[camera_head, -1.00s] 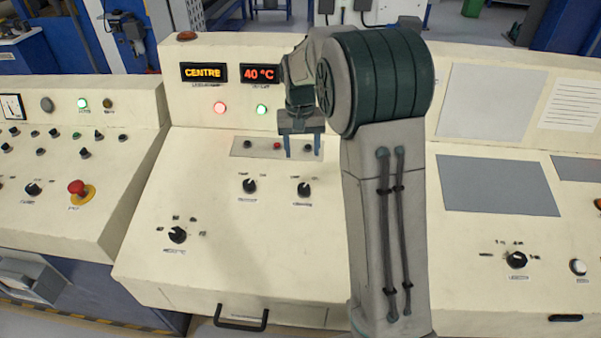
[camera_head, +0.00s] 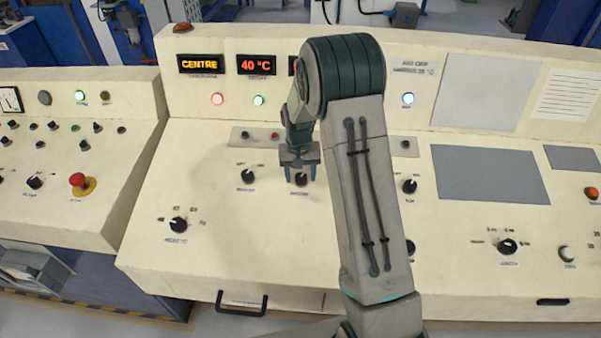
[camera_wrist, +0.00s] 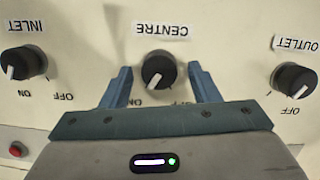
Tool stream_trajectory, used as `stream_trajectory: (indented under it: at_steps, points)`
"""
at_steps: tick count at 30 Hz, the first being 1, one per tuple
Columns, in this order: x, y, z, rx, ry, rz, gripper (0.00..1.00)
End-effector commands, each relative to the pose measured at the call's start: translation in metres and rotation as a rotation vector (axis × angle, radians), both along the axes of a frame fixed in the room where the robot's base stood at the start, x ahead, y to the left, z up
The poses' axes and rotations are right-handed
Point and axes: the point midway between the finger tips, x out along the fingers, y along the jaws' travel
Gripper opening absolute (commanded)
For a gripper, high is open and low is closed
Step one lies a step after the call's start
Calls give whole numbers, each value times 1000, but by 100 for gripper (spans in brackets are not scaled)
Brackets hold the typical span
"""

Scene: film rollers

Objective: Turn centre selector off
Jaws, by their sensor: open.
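The centre selector (camera_wrist: 158,70) is a round black knob with a white pointer line, under the label CENTRE, which appears upside down in the wrist view. Its pointer leans to the lower left, towards the ON mark; the OFF mark is partly hidden by my gripper. My gripper (camera_wrist: 160,74) is open, with one blue finger on each side of the knob and a visible gap to it on both sides. In the head view my gripper (camera_head: 301,177) is over the sloping cream panel at the same knob (camera_head: 301,181).
The inlet knob (camera_wrist: 24,63) and outlet knob (camera_wrist: 293,79) flank the centre one. A display (camera_head: 199,64) reads CENTRE, another (camera_head: 257,64) 40 °C. A red lamp (camera_head: 217,99) and a green lamp (camera_head: 258,100) are lit. A red emergency button (camera_head: 78,180) is on the left panel.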

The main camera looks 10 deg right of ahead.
Motion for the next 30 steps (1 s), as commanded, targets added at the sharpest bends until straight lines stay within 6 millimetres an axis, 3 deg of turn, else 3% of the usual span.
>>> stream_trajectory:
  at_steps: [4, 5, 9, 20, 30]
  points:
    - [0, 0, 0, 0, 0, 0, 55]
    - [0, 0, 0, 0, 0, 0, 50]
    - [0, 0, 0, 0, 0, 0, 11]
    - [0, 1, -1, -8, 3, 36, 11]
    - [0, 3, -2, -55, 17, 248, 11]
